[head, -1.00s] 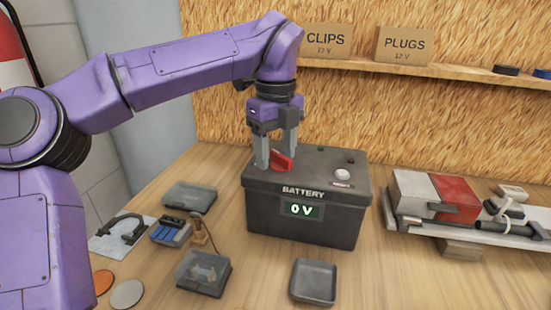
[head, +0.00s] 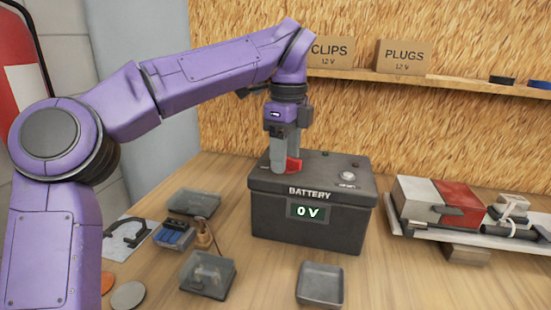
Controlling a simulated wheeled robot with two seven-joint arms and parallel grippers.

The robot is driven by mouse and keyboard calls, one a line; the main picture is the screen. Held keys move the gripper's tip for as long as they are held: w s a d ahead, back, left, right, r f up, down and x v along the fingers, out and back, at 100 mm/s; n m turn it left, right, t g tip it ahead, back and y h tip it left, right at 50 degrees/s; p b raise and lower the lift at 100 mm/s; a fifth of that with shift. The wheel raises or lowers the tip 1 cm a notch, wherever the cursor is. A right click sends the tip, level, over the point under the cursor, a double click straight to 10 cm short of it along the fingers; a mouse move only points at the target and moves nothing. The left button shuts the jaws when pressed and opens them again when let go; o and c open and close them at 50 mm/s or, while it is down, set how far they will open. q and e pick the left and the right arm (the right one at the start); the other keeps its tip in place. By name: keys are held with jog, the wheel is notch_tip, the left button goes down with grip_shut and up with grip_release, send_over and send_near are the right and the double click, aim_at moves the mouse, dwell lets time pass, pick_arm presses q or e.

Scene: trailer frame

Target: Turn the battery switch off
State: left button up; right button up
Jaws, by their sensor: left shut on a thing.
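The battery box (head: 268,217) is dark grey and stands on the wooden bench, with "BATTERY" and a display (head: 309,212) reading 0 V on its front. The red switch (head: 294,166) is on the left part of its lid. My left gripper (head: 286,167) points down over the lid and is shut on the red switch; its fingers hide part of the switch. A pale round knob (head: 347,175) sits at the right of the lid. My right gripper is not in view.
Left of the battery are a lidded grey box (head: 194,201), a blue-celled holder (head: 173,236) and a clear-topped box (head: 206,275). An empty grey tray (head: 320,284) lies in front. A red and white block (head: 452,200) on a board stands right. A shelf (head: 430,81) runs behind.

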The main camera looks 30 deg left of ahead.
pick_arm(q)
jog(key=shift+w+f, duration=0.1)
jog(key=shift+f, duration=0.5)
jog(key=shift+c, duration=0.6)
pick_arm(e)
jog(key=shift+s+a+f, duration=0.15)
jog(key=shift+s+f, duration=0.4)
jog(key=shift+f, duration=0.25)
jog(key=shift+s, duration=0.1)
pick_arm(q)
jog(key=shift+o, duration=0.4)
jog(key=shift+d+f+n+b, duration=0.1)
jog(key=shift+f+n+b, duration=0.1)
jog(key=shift+n+b, duration=0.3)
jog(key=o, duration=0.3)
jog(key=shift+s+d+r+n+b, duration=0.2)
jog(key=shift+s+r+n+b, duration=0.1)
jog(key=shift+s+n+b, duration=0.2)
jog(key=shift+o, duration=1)
jog(key=shift+s+d+r+n+b, duration=0.15)
jog(key=shift+s+r+n+b, duration=0.15)
jog(key=shift+n, duration=0.2)
jog(key=shift+o, duration=0.4)
jog(key=shift+d+r, duration=0.1)
jog(key=shift+r, duration=0.1)
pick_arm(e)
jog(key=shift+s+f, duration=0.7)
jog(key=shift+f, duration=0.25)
